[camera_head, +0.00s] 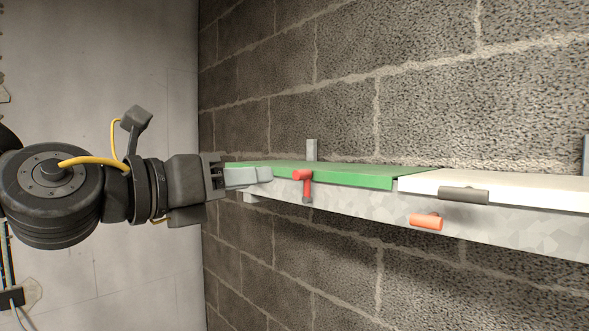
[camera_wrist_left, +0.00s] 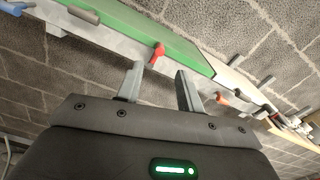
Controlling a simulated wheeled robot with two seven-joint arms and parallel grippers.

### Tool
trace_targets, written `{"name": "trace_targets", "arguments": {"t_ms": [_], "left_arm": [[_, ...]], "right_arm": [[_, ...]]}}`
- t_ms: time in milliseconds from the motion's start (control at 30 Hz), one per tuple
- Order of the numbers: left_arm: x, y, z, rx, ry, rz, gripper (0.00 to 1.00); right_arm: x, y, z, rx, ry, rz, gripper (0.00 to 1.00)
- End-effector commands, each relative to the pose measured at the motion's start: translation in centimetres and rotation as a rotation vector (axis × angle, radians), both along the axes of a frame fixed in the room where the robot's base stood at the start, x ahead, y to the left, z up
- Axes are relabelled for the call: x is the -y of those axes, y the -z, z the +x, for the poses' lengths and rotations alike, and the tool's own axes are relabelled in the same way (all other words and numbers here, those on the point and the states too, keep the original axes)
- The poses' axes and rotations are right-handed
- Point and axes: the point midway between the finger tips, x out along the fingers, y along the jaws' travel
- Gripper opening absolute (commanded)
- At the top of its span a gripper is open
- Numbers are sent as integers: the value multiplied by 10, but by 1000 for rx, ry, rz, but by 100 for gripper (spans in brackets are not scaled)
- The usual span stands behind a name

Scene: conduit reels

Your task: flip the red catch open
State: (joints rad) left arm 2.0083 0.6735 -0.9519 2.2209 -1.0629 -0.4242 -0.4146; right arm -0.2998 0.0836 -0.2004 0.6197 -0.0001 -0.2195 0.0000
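The red catch (camera_head: 302,176) sits at the front edge of the green lid (camera_head: 350,174) on the wall trunking. Its red bar lies across the lid's edge and a short stem hangs down the front face to a dark end. The catch also shows in the left wrist view (camera_wrist_left: 157,51), just beyond the space between my fingers. My left gripper (camera_head: 268,175) is just left of the catch in the head view. In the left wrist view its two fingers (camera_wrist_left: 158,74) stand apart with nothing between them. My right gripper is not in view.
A white lid (camera_head: 540,188) continues to the right of the green one, with a dark grey catch (camera_head: 463,194). An orange catch (camera_head: 427,222) is on the trunking's front face (camera_head: 350,207). A block wall (camera_head: 430,110) stands close behind. Space in front of the trunking looks clear.

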Motion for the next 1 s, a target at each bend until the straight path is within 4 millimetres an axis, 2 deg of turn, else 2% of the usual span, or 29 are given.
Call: {"name": "trace_targets", "arguments": {"t_ms": [33, 200, 500, 933, 1000], "left_arm": [[6, -4, 6, -6, 1, 1, 37], [30, -5, 29, -8, 1, -2, 37], [60, -2, 61, -6, 0, -1, 37], [67, 0, 67, -2, 0, -2, 37], [67, 0, 67, -2, 0, -2, 28]], "right_arm": [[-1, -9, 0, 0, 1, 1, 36], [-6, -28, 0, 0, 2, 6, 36], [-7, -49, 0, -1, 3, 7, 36], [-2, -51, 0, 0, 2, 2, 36], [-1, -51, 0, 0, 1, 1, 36]]}}
